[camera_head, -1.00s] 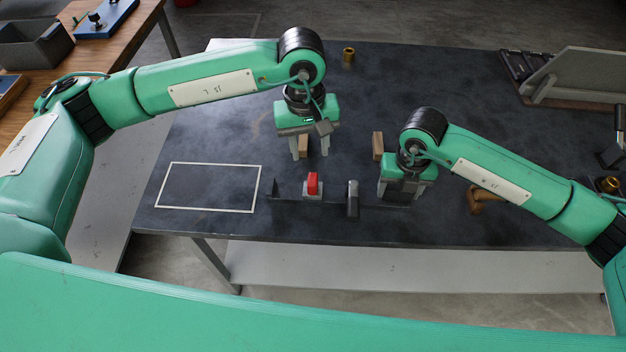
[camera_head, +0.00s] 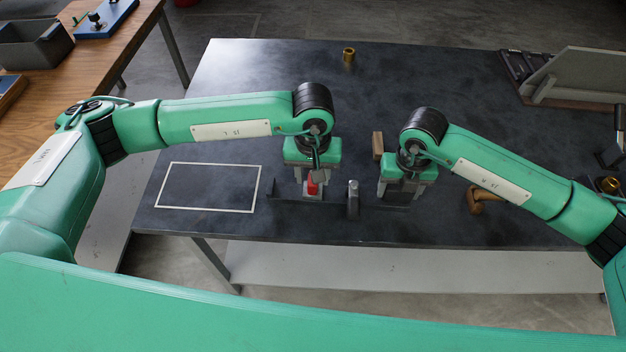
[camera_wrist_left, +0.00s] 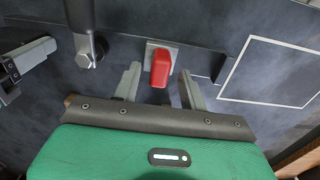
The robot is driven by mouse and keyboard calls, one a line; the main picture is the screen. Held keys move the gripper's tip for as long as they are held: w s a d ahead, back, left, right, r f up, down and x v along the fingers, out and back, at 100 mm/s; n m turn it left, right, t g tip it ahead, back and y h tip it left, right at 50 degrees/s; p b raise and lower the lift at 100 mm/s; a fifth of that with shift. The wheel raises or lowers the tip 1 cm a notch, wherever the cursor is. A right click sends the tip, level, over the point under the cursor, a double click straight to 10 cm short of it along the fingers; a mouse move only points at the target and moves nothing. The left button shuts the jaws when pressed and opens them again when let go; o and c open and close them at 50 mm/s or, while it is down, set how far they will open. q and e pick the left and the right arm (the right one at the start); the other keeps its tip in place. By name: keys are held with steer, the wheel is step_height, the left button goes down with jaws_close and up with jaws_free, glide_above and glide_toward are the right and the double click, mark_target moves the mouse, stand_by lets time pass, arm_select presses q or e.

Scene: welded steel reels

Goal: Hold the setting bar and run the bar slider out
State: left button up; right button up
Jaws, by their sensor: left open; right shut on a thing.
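The setting bar (camera_head: 285,196) is a long dark strip lying near the table's front edge. The bar slider, a red knob (camera_head: 313,188) on a pale grey block, sits on its left part. In the left wrist view the knob (camera_wrist_left: 161,68) stands between and slightly beyond the open fingers of my left gripper (camera_wrist_left: 162,88), with gaps either side. In the head view my left gripper (camera_head: 312,178) is above the slider and partly hides it. My right gripper (camera_head: 401,192) is shut on the bar's right part; the grasp itself is largely hidden.
A grey upright post (camera_head: 353,200) stands at the bar between my grippers. A wooden block (camera_head: 378,145) is behind my right gripper. A pale outlined rectangle (camera_head: 210,164) lies on clear tabletop at left. A brass piece (camera_head: 348,55) stands at the back.

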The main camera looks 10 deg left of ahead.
arm_select(q)
steer(key=shift+f, duration=1.25)
jaws_close()
steer(key=shift+s+a, duration=0.2)
steer(key=shift+a, duration=3.25)
jaws_free()
steer(key=shift+d, duration=0.1)
step_height(320, 180, up, 7)
